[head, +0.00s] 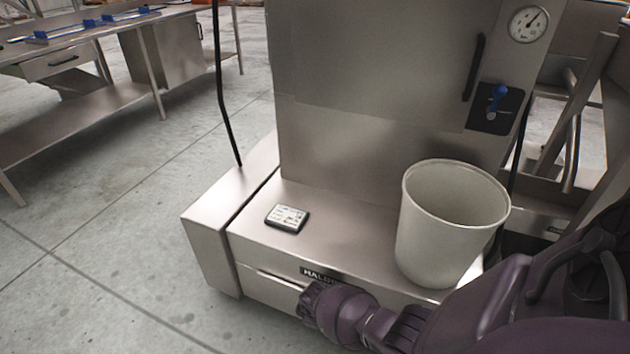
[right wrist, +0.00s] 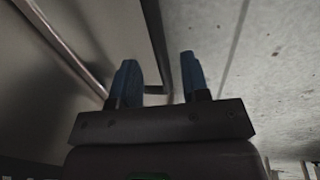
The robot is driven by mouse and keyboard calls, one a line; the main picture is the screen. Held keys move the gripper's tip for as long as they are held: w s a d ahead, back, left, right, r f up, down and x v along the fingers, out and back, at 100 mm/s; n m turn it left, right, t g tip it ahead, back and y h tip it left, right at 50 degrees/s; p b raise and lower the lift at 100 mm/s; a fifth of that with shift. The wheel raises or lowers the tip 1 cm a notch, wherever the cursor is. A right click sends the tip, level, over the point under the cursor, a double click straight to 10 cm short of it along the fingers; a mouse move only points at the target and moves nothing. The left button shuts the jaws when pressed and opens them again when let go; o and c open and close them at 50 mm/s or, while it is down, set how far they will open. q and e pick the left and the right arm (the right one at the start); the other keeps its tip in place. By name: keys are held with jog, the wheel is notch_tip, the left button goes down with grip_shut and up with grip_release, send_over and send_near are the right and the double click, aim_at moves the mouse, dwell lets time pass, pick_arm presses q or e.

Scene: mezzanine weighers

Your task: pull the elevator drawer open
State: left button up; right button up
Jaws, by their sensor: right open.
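The elevator drawer (head: 268,287) is in the low front of the steel machine, left of and below a dark nameplate (head: 318,274) that is partly covered by my arm. It looks about flush with the base; its right part is hidden. My right arm comes in from the right, and its wrist end lies in front of the drawer's right part. In the right wrist view my right gripper (right wrist: 159,76) is open, its two blue fingers apart beside a steel face. A small dark piece (right wrist: 156,90) shows between the fingers; I cannot tell whether it is a handle. My left gripper is out of view.
A pale bin (head: 448,230) and a small label-covered box (head: 287,218) stand on the machine's base ledge. A gauge (head: 529,24) and a blue lever (head: 497,97) are on the upper machine. Steel tables (head: 90,95) stand at the far left. The floor (head: 120,270) at left is clear.

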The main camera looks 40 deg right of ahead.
jog(key=f, duration=0.1)
jog(key=f+b, duration=0.1)
jog(key=f, duration=0.1)
jog(key=shift+w+d, duration=0.1)
jog(key=shift+d, duration=0.15)
jog(key=shift+r, duration=0.1)
grip_shut()
